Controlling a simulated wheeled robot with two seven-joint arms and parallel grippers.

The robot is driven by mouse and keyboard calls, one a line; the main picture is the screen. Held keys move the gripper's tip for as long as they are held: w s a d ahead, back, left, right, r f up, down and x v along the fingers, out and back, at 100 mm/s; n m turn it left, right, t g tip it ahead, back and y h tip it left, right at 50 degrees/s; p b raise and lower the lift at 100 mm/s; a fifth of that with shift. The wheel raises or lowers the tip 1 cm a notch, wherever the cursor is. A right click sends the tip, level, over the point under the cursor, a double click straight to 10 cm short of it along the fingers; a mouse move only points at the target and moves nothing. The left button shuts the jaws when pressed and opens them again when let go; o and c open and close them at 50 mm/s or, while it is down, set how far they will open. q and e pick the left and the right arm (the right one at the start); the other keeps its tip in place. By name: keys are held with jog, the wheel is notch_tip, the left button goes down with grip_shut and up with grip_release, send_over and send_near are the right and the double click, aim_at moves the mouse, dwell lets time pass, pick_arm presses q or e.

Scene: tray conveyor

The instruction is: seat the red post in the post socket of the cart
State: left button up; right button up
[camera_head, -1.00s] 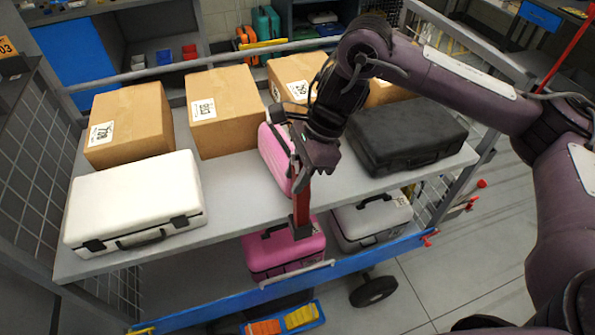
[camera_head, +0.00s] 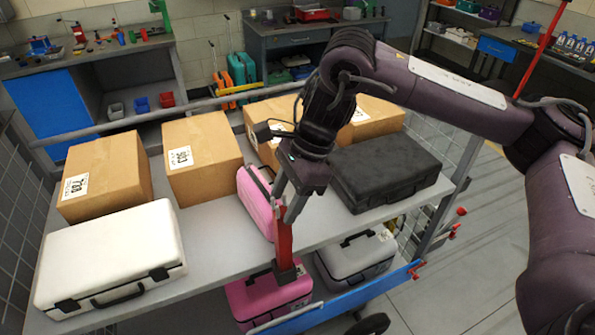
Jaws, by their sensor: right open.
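The red post (camera_head: 285,241) stands near upright at the front edge of the cart's upper shelf (camera_head: 213,222). Its lower end is in or on a small dark block, the post socket (camera_head: 287,273); I cannot tell how deep it sits. My right gripper (camera_head: 287,212) comes down from above, its fingers open around or right beside the post's upper end. The fingers partly hide the post's top. My left gripper is not in view.
A pink case (camera_head: 256,203) stands close behind the gripper. A black case (camera_head: 385,172) lies to the right, a white case (camera_head: 110,255) to the left. Cardboard boxes (camera_head: 203,155) line the back. Another pink case (camera_head: 268,298) and a grey case (camera_head: 356,262) are below.

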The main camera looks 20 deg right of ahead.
jog(key=v, duration=0.7)
jog(key=shift+s, duration=0.1)
dwell(0.4)
